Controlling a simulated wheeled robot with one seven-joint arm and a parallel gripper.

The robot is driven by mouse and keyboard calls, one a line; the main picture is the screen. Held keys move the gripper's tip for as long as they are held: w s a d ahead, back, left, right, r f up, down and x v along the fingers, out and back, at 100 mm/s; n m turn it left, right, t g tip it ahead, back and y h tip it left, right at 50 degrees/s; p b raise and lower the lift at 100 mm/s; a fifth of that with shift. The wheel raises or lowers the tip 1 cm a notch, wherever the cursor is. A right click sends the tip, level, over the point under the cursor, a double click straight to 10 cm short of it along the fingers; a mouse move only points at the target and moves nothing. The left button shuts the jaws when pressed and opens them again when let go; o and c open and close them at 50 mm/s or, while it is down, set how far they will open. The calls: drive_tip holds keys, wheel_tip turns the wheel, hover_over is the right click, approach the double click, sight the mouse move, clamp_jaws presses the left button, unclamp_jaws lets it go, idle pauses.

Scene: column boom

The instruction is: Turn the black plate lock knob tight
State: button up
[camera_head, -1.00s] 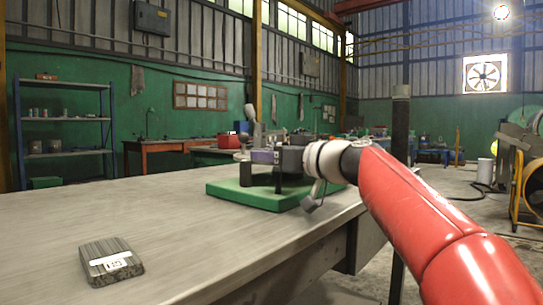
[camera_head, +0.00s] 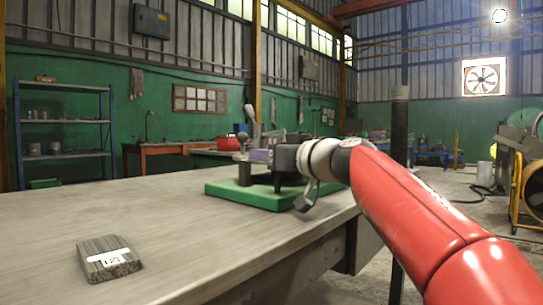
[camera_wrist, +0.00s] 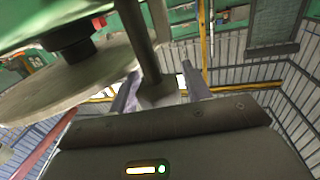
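A green board (camera_head: 235,196) lies on the table and carries a small stand with a dark upright post. My gripper (camera_head: 262,156) is at this stand, low over the board; its wrist and body hide part of it. In the wrist view, the two pale fingers of my gripper (camera_wrist: 160,72) stand apart. A dark rod with a flared dark end (camera_wrist: 158,92) reaches down between them; whether the fingers touch it I cannot tell. I cannot make out for sure which part is the black plate lock knob. A broad greyish disc (camera_wrist: 60,92) is close at the left.
A striped grey block (camera_head: 108,258) with a white label lies at the table's front left. The table (camera_head: 180,220) between it and the board is clear. A dark post (camera_head: 399,130) stands beyond my arm on the right.

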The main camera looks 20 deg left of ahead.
drive_tip(key=shift+o, duration=0.6)
drive_tip(key=shift+d, duration=0.1)
drive_tip(key=shift+s+d, duration=0.2)
drive_tip(key=shift+d, duration=0.1)
drive_tip(key=b+v, duration=0.2)
drive_tip(key=v, duration=0.5)
drive_tip(key=shift+s, duration=0.1)
